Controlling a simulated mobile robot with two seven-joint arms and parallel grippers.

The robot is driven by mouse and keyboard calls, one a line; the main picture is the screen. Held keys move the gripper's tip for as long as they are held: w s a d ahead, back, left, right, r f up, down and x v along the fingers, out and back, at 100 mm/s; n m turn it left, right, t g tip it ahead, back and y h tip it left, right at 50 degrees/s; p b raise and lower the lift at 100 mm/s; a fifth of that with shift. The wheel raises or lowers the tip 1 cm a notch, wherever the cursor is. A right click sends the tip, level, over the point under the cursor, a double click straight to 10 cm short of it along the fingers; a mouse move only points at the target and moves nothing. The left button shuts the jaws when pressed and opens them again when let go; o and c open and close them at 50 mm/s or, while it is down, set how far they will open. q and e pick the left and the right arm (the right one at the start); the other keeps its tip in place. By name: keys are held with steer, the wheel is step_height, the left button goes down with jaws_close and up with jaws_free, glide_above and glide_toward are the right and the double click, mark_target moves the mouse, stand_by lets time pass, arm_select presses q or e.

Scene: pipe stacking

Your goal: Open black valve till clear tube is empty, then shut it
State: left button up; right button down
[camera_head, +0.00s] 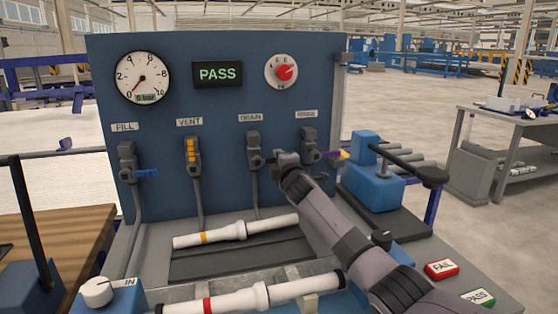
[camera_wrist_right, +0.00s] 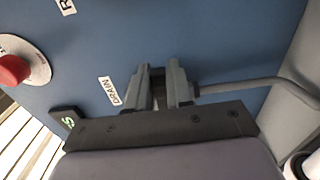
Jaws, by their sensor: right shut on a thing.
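The black valve (camera_head: 253,150) labelled DRAIN is on the blue panel (camera_head: 225,110), with a grey hose running down from it. My right gripper (camera_head: 280,160) is just right of that valve, against its small black handle. In the right wrist view my right gripper (camera_wrist_right: 160,88) is shut on a dark piece, beside the DRAIN label (camera_wrist_right: 109,90). The handle's angle is mostly hidden by the fingers. No see-through tube with liquid can be made out; the two pipes on the bench look white. My left gripper is not in view.
FILL (camera_head: 127,165), VENT (camera_head: 192,155) and a purple-handled valve (camera_head: 310,150) flank DRAIN. The gauge (camera_head: 141,78) reads about 0 bar; the display (camera_head: 217,74) says PASS. An orange-banded pipe (camera_head: 236,232) and a red-banded pipe (camera_head: 250,297) lie below. A blue fixture (camera_head: 372,180) stands right.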

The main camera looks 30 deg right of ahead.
steer(key=shift+f, duration=0.15)
stand_by(0.3)
steer(key=c, duration=1.1)
jaws_free()
steer(key=shift+s, duration=0.1)
steer(key=p+v, duration=0.1)
steer(key=v, duration=0.6)
